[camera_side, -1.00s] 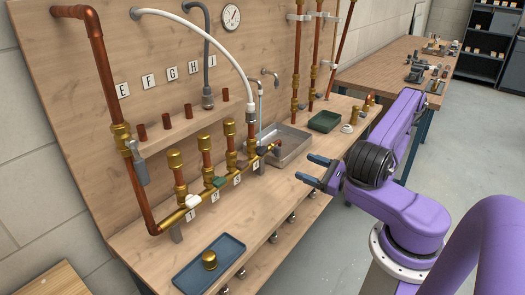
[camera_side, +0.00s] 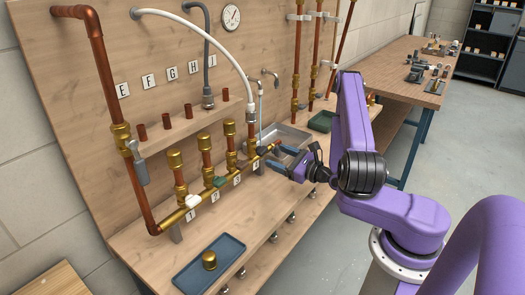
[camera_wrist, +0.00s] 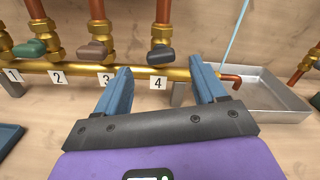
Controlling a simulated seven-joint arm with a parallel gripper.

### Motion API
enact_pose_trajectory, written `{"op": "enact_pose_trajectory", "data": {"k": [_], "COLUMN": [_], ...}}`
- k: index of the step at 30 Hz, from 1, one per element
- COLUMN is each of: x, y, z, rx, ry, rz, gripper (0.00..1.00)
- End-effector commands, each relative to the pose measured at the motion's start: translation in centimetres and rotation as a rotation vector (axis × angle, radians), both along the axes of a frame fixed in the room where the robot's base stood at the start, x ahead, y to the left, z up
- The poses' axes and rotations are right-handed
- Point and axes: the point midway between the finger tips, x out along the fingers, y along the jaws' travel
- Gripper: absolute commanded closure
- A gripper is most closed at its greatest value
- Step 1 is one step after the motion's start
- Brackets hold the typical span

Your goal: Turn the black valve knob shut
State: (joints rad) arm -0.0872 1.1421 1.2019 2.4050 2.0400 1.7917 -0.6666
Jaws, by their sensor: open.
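The black valve knob (camera_wrist: 160,55) is a short dark lever on the rightmost riser of the brass manifold, above label 4 (camera_wrist: 158,82). It looks upright-on and turned slightly sideways across the pipe in the wrist view. My gripper (camera_wrist: 160,65) is open, with its two blue fingers spread to the left and right of the knob in that view. The fingers look short of the knob, and I see no contact. In the side view my gripper (camera_side: 274,157) is at the right end of the manifold, and I cannot make out the black knob clearly there.
A brown knob (camera_wrist: 92,50) and a green knob (camera_wrist: 30,48) sit to the left, and a white knob (camera_side: 192,201) is farther along. A metal tray (camera_wrist: 270,95) lies to the right, under a thin blue stream (camera_wrist: 234,35). A blue tray (camera_side: 215,262) holds a brass part.

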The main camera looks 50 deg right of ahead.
Motion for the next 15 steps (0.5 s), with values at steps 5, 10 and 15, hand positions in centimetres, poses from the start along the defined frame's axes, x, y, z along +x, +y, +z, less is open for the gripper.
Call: {"op": "enact_pose_trajectory", "data": {"k": [5,10,15], "x": [3.3,5.6,6.9], "y": [0.2,0.1,0.0], "z": [0.1,0.1,0.1], "rx": [-0.004,-0.002,0.0], "ry": [-0.004,-0.003,-0.003], "rz": [0.006,0.004,0.001], "gripper": [0.3,0.3,0.3]}}
